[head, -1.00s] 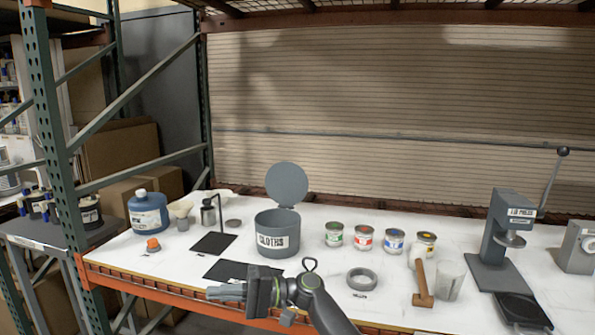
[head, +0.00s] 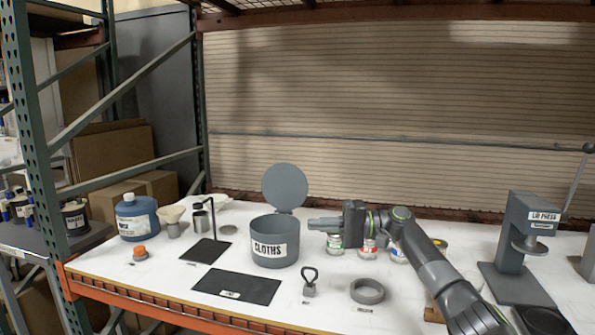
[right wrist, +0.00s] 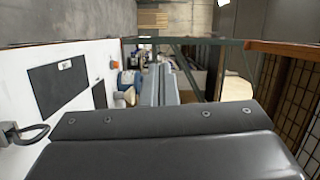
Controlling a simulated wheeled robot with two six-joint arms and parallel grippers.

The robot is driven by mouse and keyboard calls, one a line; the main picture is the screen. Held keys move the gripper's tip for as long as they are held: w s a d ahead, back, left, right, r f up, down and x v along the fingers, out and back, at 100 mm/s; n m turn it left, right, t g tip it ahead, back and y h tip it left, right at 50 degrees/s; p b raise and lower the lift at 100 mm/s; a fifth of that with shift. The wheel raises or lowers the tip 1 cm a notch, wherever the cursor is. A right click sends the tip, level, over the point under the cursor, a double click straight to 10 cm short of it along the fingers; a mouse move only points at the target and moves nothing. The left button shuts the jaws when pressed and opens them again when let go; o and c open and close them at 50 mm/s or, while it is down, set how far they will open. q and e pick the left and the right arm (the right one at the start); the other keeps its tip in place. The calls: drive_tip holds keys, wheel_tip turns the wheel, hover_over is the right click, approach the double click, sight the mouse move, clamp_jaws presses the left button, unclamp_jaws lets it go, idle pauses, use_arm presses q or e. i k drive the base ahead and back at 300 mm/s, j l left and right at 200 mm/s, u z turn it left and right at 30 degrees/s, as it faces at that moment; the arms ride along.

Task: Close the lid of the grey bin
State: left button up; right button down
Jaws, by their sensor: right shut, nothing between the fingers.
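The grey bin (head: 275,252), labelled CLOTHS, stands upright on the white bench. Its round lid (head: 285,187) is open, raised nearly upright at the bin's back edge. My right gripper (head: 312,224) is just right of the bin, near rim height, with its shut, empty fingers pointing left. In the head view the fingertips appear apart from the lid. The fingers also show in the right wrist view (right wrist: 160,86). My left gripper is in neither view.
Several small cans, including a green-labelled one (head: 334,242), stand behind my right arm, partly hidden. A grey ring (head: 367,291) and a small weight with a loop handle (head: 309,284) lie in front. A black mat (head: 237,286) lies front left. A lid press (head: 520,250) stands right.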

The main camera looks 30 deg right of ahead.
sight(284, 186)
drive_tip(key=i+l, duration=1.4)
drive_tip(key=l, duration=0.15)
